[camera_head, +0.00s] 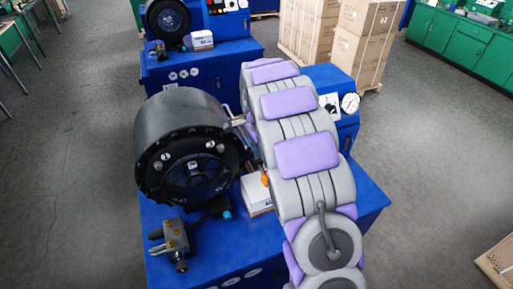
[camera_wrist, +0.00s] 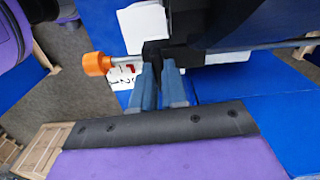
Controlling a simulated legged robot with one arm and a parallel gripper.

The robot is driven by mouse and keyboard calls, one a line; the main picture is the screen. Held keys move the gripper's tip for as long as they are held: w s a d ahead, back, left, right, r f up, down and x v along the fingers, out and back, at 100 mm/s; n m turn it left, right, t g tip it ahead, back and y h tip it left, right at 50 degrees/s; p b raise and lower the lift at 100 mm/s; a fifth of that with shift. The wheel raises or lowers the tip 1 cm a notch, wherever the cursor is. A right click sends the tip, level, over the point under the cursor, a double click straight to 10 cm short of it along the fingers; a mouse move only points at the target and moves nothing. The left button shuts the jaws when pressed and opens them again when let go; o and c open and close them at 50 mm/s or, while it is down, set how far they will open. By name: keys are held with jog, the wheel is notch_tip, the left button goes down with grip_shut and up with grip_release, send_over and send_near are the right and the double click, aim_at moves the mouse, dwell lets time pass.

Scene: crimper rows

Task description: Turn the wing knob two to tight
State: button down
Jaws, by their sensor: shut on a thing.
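In the wrist view my gripper (camera_wrist: 161,72) has its two blue-grey fingers close together, shut on a small dark piece (camera_wrist: 154,50) that looks like a wing knob. It sits on a thin metal rod (camera_wrist: 228,49) running across the picture. An orange tip (camera_wrist: 97,63) caps the rod's left end. In the head view this orange tip (camera_head: 265,180) shows beside my arm, right of the black crimper head (camera_head: 180,120). My arm hides the gripper and knob there. The knob's angle and any number on it cannot be read.
The crimper stands on a blue bench (camera_head: 155,215) with a valve block (camera_head: 176,240) and a white box (camera_head: 254,190). Another crimper (camera_head: 168,22) and stacked cartons (camera_head: 360,35) stand behind.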

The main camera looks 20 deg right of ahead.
jog(key=shift+w+r+m, duration=0.15)
jog(key=shift+r+m, duration=0.05)
jog(key=shift+m, duration=0.2)
jog(key=c, duration=1.2)
grip_release()
jog(key=shift+f, duration=0.15)
jog(key=shift+o, duration=0.2)
notch_tip(320, 180, up, 17)
jog(key=shift+a, duration=0.1)
